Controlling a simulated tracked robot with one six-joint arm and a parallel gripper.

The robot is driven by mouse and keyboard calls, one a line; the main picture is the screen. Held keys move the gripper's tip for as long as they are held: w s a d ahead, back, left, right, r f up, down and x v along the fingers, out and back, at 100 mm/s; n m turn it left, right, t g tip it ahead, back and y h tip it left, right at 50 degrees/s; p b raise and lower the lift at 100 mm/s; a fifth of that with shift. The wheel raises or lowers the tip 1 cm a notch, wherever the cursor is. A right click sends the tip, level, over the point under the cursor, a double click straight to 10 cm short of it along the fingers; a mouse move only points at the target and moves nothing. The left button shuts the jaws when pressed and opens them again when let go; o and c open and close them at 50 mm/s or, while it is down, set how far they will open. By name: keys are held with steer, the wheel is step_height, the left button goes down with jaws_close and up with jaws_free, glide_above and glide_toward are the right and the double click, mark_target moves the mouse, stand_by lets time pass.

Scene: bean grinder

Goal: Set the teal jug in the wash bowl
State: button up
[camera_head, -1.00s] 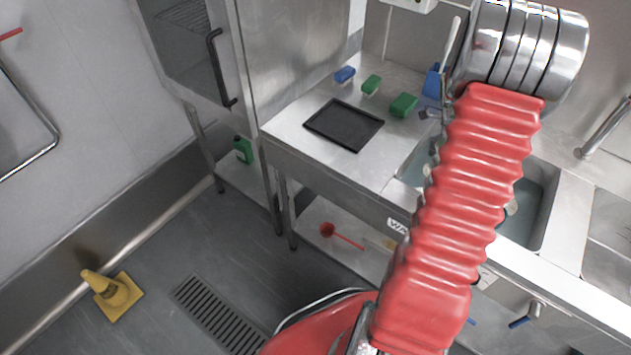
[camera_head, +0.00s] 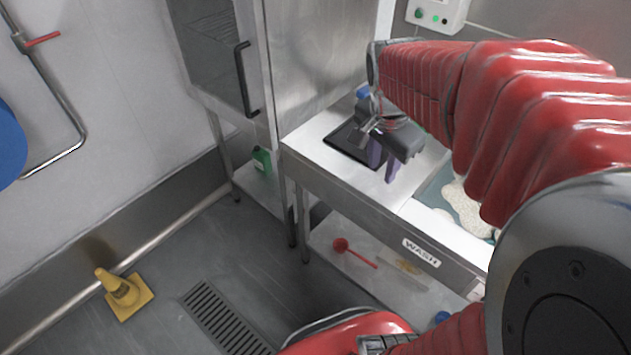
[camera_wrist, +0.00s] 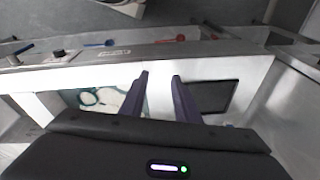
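My gripper (camera_head: 384,165) hangs over the left part of the steel counter, beside the wash bowl. In the wrist view my gripper (camera_wrist: 160,78) has its two dark purple fingers apart, with nothing held between them. The wash bowl (camera_head: 429,194) is the sunken basin behind the WASH label, with teal water and pale foam. My arm hides much of it in the head view. The wash bowl (camera_wrist: 128,98) is left of the fingers in the wrist view. A teal curved outline shows there; I cannot tell whether it is water or an object. I cannot make out the teal jug.
A black tray (camera_head: 349,142) lies on the counter beside my gripper; it also shows right of the fingers in the wrist view (camera_wrist: 214,95). A tall steel cabinet (camera_head: 300,60) stands left. A red ladle (camera_head: 353,252) lies on the lower shelf.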

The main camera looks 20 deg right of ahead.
steer(key=s+a+r+n+t+y, duration=0.1)
steer(key=s+a+r+n+t, duration=0.1)
steer(key=a+n, duration=0.5)
steer(key=s+a+r+n+t, duration=0.2)
steer(key=s+a+n, duration=0.3)
steer(key=a+n, duration=0.2)
steer(key=shift+a+n+y, duration=0.4)
steer(key=shift+a, duration=0.65)
steer(key=shift+s+r, duration=0.1)
steer(key=shift+s, duration=0.05)
